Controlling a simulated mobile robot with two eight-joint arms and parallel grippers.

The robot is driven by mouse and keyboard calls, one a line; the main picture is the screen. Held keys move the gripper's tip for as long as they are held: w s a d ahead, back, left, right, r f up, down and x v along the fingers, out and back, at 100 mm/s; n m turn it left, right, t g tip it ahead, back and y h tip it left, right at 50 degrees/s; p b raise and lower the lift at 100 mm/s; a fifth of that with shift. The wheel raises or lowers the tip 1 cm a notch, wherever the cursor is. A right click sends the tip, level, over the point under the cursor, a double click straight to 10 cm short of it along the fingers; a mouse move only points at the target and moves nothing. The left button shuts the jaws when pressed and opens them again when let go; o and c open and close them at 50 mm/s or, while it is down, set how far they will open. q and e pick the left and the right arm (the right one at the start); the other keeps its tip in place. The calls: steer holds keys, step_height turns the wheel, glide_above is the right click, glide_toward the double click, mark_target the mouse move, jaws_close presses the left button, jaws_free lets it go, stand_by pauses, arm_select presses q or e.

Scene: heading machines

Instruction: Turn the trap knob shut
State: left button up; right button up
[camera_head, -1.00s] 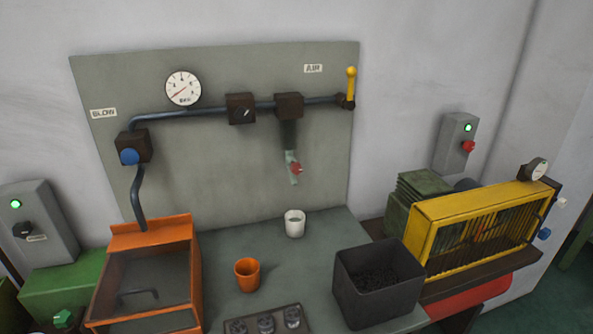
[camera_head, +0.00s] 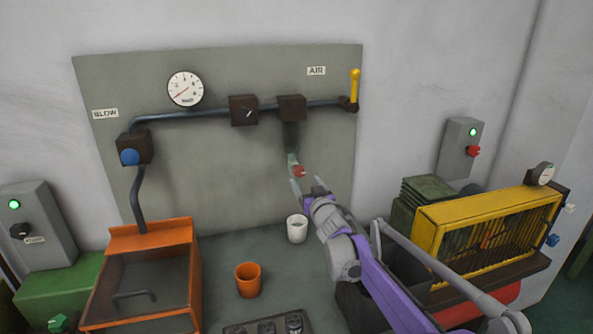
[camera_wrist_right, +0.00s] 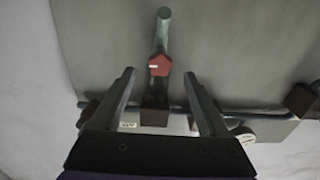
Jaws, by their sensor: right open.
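The red trap knob (camera_head: 298,171) is on the pale tube of the trap (camera_head: 291,158), which hangs under a brown block (camera_head: 291,107) on the air pipe. My right gripper (camera_head: 308,187) is open and just below and right of the knob in the head view. In the right wrist view the red knob (camera_wrist_right: 159,65) has a white mark on its left side. It lies ahead between the two open fingers (camera_wrist_right: 159,77), with clear space on both sides; no contact shows. My left gripper is not in view.
A white cup (camera_head: 297,229) stands on the bench below the trap, close to my right arm. An orange cup (camera_head: 248,280) stands nearer. My arm partly covers a dark bin (camera_head: 352,304). A yellow guard (camera_head: 480,207) is at the right.

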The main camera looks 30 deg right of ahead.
mark_target(296, 168)
steer(key=p+x, duration=0.2)
steer(key=x, duration=0.8)
steer(key=shift+w+d, duration=0.1)
steer(key=shift+w, duration=0.15)
steer(key=shift+c, duration=0.3)
jaws_close()
